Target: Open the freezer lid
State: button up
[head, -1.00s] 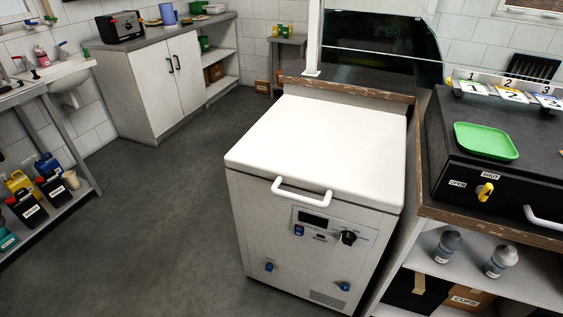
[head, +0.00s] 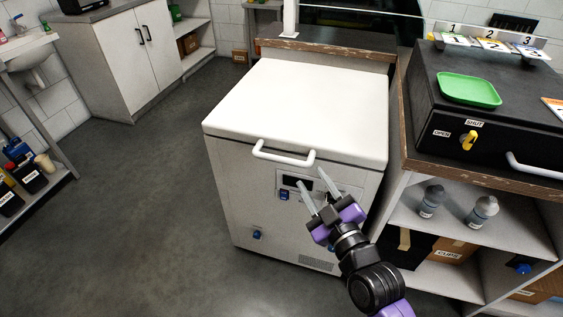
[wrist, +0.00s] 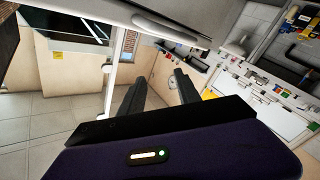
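The white chest freezer (head: 235,195) stands in the middle of the head view. Its flat white lid (head: 305,105) is shut. A white bar handle (head: 283,158) runs along the lid's front edge. My gripper (head: 313,184) is in front of the freezer's control panel, to the right of the handle and lower in the picture. Its two fingers are spread apart with nothing between them, and it appears clear of the handle. The gripper fingers also show apart in the wrist view (wrist: 160,88). The arm hides part of the panel, including its dark knob.
A counter with a wooden edge (head: 480,172) stands close on the freezer's right, bearing a black box (head: 450,115) and a green tray (head: 468,89). A wooden ledge (head: 325,49) is behind the lid. The floor (head: 150,190) to the left is clear.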

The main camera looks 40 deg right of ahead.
aim_at(284, 162)
jog(key=w+n, duration=0.2)
jog(key=w+d+n, duration=0.1)
jog(key=w+n, duration=0.1)
jog(key=w, duration=0.1)
jog(key=w+d+f+n+y, duration=0.1)
jog(key=w, duration=0.2)
jog(key=shift+d+n+g, duration=0.25)
jog(key=shift+n+g, duration=0.15)
jog(key=shift+w+a+f+n+g+y, duration=0.15)
jog(key=shift+w+f+n+y, duration=0.1)
jog(key=shift+w+f+n, duration=0.85)
jog(key=shift+w+a+f+n+g+y, duration=0.15)
jog(key=shift+w+f+n, duration=0.4)
jog(key=shift+w, duration=1)
jog(key=shift+w+f+n+g+y, duration=0.25)
jog(key=shift+w+f+n, duration=0.55)
jog(key=shift+w, duration=0.5)
jog(key=shift+c, duration=0.2)
grip_shut()
